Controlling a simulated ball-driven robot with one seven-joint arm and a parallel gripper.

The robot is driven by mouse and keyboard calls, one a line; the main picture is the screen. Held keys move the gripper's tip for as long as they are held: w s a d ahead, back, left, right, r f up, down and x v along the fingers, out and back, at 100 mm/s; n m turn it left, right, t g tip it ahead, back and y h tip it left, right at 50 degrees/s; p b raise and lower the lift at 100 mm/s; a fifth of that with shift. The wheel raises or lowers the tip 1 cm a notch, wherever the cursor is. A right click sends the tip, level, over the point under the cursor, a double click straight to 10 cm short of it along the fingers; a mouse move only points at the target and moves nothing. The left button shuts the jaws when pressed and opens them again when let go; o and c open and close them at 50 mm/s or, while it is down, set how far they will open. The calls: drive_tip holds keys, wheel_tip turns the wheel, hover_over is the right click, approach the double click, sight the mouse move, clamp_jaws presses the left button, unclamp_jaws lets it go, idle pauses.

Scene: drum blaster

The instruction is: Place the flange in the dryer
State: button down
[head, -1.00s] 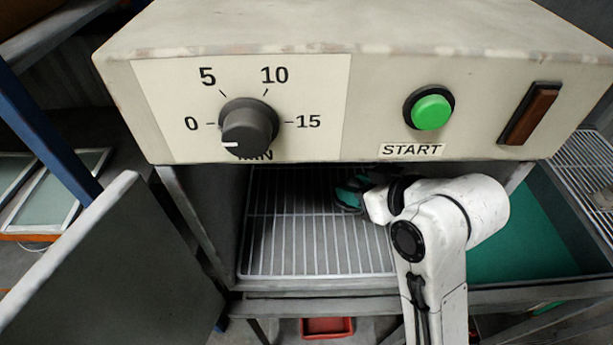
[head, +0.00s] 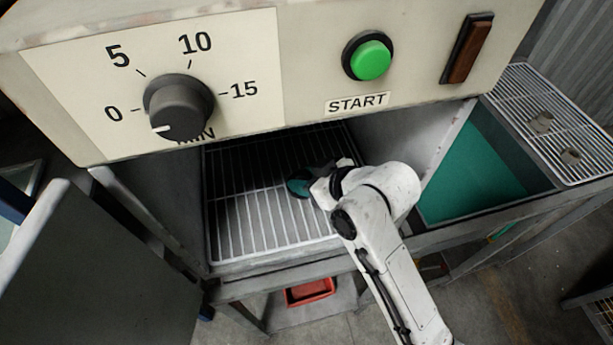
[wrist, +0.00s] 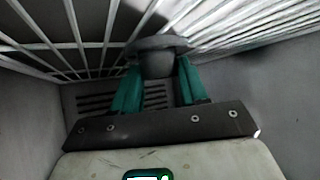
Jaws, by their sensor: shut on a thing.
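The dryer (head: 310,62) is a cream box with its chamber open at the front. A wire rack (head: 235,210) forms the chamber's floor. My gripper (head: 300,184) reaches inside, low over the rack, its teal fingers partly hidden by my white arm. In the wrist view, my gripper (wrist: 157,78) is shut on the grey flange (wrist: 158,43), which has a wide rim and a narrower round body between the fingers. The rack wires lie close to the flange. I cannot tell whether they touch. The flange is not clear in the head view.
The dryer door (head: 100,275) stands open at the left. A dial (head: 180,103) and a green button (head: 368,58) are on the panel above the opening. A teal-lined basin (head: 478,175) and a rack with small parts (head: 560,130) are at the right. The chamber's left side is clear.

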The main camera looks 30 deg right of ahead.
idle(0.3)
drive_tip(key=c, duration=0.6)
unclamp_jaws()
drive_tip(key=shift+f, duration=0.1)
drive_tip(key=shift+p+v, duration=1.8)
drive_tip(key=shift+v, duration=4.3)
drive_tip(key=shift+w+a, duration=0.1)
